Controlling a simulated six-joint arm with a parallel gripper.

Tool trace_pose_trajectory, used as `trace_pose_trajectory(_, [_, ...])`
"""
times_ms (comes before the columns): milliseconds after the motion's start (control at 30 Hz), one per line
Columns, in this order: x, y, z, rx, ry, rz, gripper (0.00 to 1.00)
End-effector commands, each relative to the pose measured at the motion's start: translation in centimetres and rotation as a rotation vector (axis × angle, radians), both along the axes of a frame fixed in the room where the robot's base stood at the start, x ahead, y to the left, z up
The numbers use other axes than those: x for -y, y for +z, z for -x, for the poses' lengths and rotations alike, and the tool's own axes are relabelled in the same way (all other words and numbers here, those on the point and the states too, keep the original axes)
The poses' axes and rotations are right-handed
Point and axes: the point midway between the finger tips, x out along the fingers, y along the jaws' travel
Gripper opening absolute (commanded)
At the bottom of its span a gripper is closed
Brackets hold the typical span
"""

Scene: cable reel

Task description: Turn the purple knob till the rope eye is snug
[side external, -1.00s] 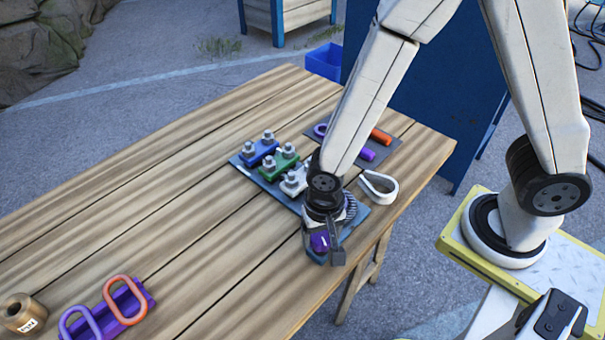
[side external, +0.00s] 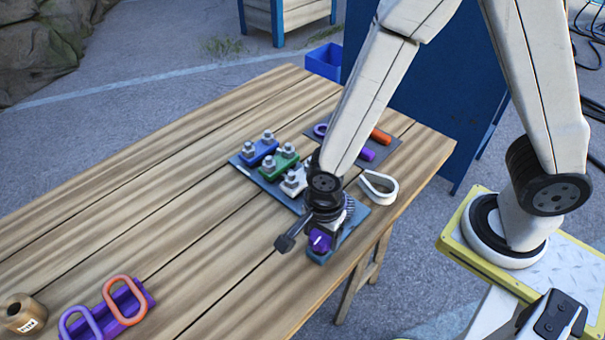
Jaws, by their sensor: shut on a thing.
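The purple knob (side external: 319,241) is at the near end of the blue-grey plate (side external: 357,213), near the table's right edge. My gripper (side external: 319,229) points down at it and is shut on it; the fingertips are mostly hidden behind the wrist. A dark part of my wrist sticks out to the left. A pale teardrop-shaped loop (side external: 379,188), which looks like the rope eye, is at the plate's right side. I cannot tell how tight it is.
Blue (side external: 259,152), green (side external: 278,165) and white (side external: 293,182) bolted clamps line the plate's left part. A grey mat (side external: 384,146) with purple and orange pieces lies behind. A purple holder (side external: 127,302) with oval rings and a brown spool (side external: 22,314) are front left. The table's middle is clear.

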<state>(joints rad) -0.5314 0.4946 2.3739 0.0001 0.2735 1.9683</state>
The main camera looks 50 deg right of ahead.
Motion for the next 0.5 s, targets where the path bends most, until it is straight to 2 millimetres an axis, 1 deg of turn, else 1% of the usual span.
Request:
trace_pose_trajectory(200, [-0.05, 0.02, 0.03, -0.001, -0.105, 0.0, 0.14])
trace_pose_trajectory(500, [-0.06, 0.02, 0.02, 0.0, -0.151, 0.0, 0.14])
